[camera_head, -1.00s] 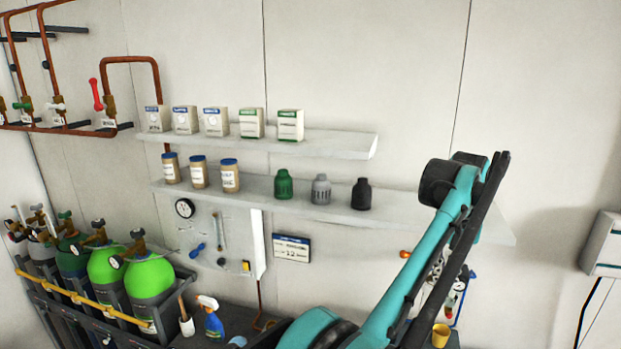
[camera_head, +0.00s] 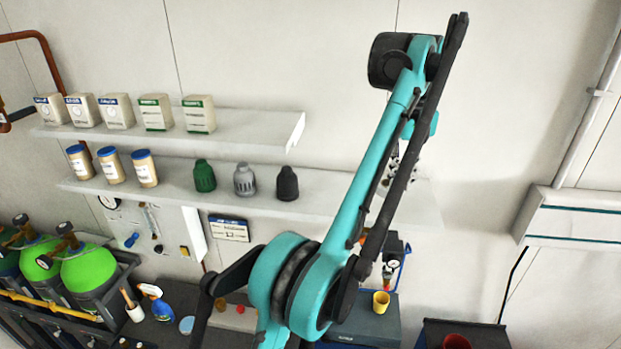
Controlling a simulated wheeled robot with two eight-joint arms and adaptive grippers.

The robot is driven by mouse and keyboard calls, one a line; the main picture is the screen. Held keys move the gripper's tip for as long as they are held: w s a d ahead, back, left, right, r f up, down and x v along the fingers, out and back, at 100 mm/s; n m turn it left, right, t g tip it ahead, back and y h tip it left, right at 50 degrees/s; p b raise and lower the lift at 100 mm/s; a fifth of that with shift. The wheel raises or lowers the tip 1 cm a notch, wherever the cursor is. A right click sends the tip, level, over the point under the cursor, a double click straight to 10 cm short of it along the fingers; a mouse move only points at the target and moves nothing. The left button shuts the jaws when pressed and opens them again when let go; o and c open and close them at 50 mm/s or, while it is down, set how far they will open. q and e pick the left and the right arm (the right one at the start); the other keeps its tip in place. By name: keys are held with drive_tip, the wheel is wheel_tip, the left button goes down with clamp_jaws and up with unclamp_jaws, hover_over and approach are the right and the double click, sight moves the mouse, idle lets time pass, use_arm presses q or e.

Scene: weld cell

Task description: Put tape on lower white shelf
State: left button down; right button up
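The lower white shelf (camera_head: 318,198) runs along the wall, under a shorter upper shelf. It holds three tan jars with blue lids (camera_head: 112,166) on the left, then a green (camera_head: 204,176), a grey (camera_head: 245,180) and a black (camera_head: 288,184) cap-like part. Its right part is crossed by one of my teal arms, which rises from bottom centre. Small dark and light parts show behind that arm near the shelf's right end; I cannot tell what they are. I cannot make out a roll of tape. Neither gripper shows clearly.
The upper shelf (camera_head: 260,126) holds several small boxes (camera_head: 156,112). Green gas cylinders (camera_head: 88,270) stand in a rack at lower left. A spray bottle (camera_head: 157,302), a yellow cup (camera_head: 381,302) and a red container (camera_head: 457,341) are below. A wall cabinet (camera_head: 580,222) is at right.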

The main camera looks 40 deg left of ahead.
use_arm(q)
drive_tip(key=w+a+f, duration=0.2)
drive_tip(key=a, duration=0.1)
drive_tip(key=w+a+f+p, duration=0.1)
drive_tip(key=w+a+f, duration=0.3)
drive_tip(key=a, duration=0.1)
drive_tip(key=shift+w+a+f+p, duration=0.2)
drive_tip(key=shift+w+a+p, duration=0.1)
drive_tip(key=shift+p, duration=0.1)
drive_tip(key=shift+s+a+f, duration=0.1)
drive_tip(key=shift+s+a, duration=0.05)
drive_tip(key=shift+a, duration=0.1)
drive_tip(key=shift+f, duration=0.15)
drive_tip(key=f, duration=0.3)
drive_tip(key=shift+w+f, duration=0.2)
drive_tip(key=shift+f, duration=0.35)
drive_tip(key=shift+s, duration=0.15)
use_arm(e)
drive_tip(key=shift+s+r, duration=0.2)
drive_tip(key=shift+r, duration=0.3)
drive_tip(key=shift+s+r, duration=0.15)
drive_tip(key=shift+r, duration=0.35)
